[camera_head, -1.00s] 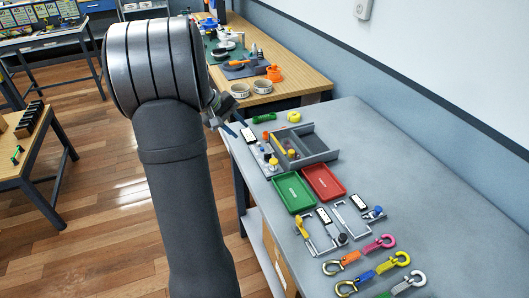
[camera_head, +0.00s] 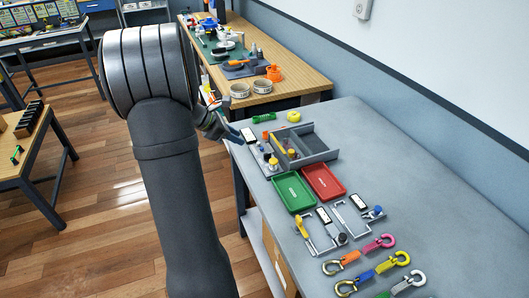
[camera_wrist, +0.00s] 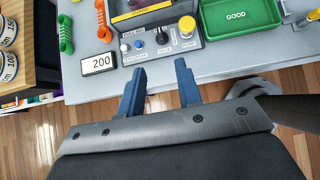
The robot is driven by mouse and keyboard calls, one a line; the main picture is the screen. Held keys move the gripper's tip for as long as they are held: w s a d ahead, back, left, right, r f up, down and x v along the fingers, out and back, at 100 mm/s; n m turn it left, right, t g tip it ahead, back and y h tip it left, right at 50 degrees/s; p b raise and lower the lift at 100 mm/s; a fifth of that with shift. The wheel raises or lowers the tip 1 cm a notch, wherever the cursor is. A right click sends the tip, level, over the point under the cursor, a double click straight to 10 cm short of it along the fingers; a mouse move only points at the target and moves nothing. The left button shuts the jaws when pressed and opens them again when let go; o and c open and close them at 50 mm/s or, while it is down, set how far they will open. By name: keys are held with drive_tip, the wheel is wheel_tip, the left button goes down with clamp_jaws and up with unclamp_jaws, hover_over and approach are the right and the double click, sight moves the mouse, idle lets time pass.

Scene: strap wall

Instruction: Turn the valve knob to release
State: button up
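A grey control panel (camera_wrist: 150,56) shows in the wrist view at the table's near edge. On it are a black knob (camera_wrist: 162,38), a smaller blue knob (camera_wrist: 138,44) and a white plunger with a yellow top (camera_wrist: 187,25). The labels are too small to tell which knob is the valve. My gripper (camera_wrist: 160,68) is open, with its two blue fingers apart and nothing between them. The fingertips are short of the knobs in the picture, toward the table edge. In the head view my gripper (camera_head: 240,137) is beside the panel, partly behind my arm.
A display reading 200 (camera_wrist: 98,63) lies left of the panel. A green tray (camera_wrist: 238,14) is to the right, beside a red tray (camera_head: 323,182). A grey divided bin (camera_head: 322,157) stands behind the panel. The table's far right side (camera_head: 440,190) is clear.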

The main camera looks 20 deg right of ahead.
sight(265, 154)
drive_tip(key=x, duration=1.4)
drive_tip(key=shift+d+f, duration=0.15)
drive_tip(key=shift+d, duration=0.05)
clamp_jaws()
